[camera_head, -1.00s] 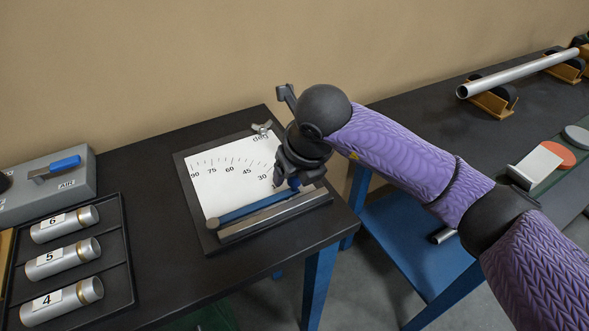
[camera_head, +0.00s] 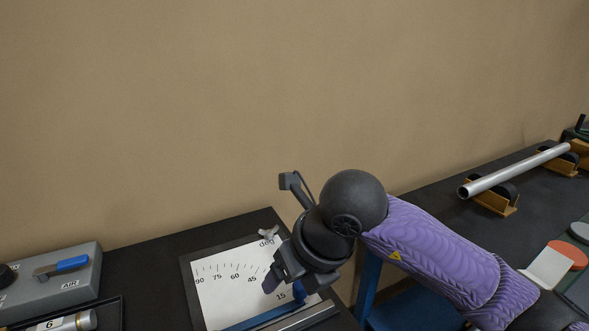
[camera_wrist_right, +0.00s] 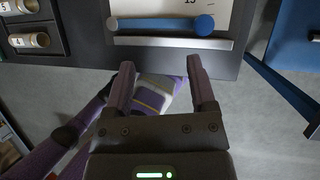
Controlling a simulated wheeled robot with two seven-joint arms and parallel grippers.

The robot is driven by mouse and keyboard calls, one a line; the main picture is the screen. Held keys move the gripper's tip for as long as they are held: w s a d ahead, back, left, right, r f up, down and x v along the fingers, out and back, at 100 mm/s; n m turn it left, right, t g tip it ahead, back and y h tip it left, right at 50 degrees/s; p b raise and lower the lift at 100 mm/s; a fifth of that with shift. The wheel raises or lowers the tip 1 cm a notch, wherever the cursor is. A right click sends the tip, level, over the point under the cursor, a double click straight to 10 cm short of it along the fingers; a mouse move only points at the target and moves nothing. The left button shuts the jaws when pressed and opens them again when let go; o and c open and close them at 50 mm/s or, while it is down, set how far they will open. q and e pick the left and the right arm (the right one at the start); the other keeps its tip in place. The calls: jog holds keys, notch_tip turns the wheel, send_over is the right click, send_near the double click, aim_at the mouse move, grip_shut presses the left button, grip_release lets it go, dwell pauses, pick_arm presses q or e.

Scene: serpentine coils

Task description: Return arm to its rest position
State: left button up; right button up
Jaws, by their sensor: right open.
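The angle gauge is a white degree board (camera_head: 225,285) in a dark frame on the black bench. Its blue arm (camera_head: 255,318) shows at the bottom edge of the head view. In the right wrist view the blue arm (camera_wrist_right: 160,25) lies nearly parallel to a grey bar (camera_wrist_right: 170,43), with a small gap. My right gripper (camera_head: 285,288) is above the board's right part and hides some of its scale. In the right wrist view my right gripper (camera_wrist_right: 161,75) is open, its fingers apart with nothing held between them. My left gripper is not in view.
A grey air box (camera_head: 50,285) with a blue lever stands at left. A tray with numbered cylinders (camera_wrist_right: 30,40) is beside the gauge. A metal tube (camera_head: 515,170) rests on wooden cradles on the right bench. A gap separates the benches.

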jog(key=s+a+r+g+y, duration=0.4)
jog(key=s+a+r+y, duration=0.3)
jog(key=a+y, duration=0.4)
notch_tip(320, 180, up, 5)
jog(key=d+m+t+y, duration=0.3)
jog(key=m+t+y, duration=0.15)
jog(key=y, duration=0.35)
jog(key=w+d+f+m+t+h, duration=0.2)
jog(key=w+d+m+t+h, duration=0.2)
jog(key=d+m+t+h, duration=0.65)
jog(key=w+d+f+m+t+h, duration=0.25)
jog(key=m+t+h, duration=0.4)
jog(key=m, duration=0.85)
jog(key=s+d+f+m+g+h, duration=0.1)
jog(key=d+f+m+g+h, duration=0.25)
jog(key=f, duration=0.35)
jog(key=s+d+f+m+g+h, duration=0.1)
jog(key=d+f+m+g+h, duration=0.15)
jog(key=f+m, duration=0.35)
jog(key=s+d+f+g, duration=0.3)
jog(key=s+f+g, duration=1.05)
jog(key=s, duration=0.55)
notch_tip(320, 180, down, 20)
jog(key=s, duration=0.2)
jog(key=s+d+f, duration=0.3)
jog(key=s+f, duration=0.6)
jog(key=s, duration=0.3)
jog(key=shift+s+f+g, duration=0.3)
jog(key=shift+s+f, duration=0.05)
jog(key=shift+f, duration=0.05)
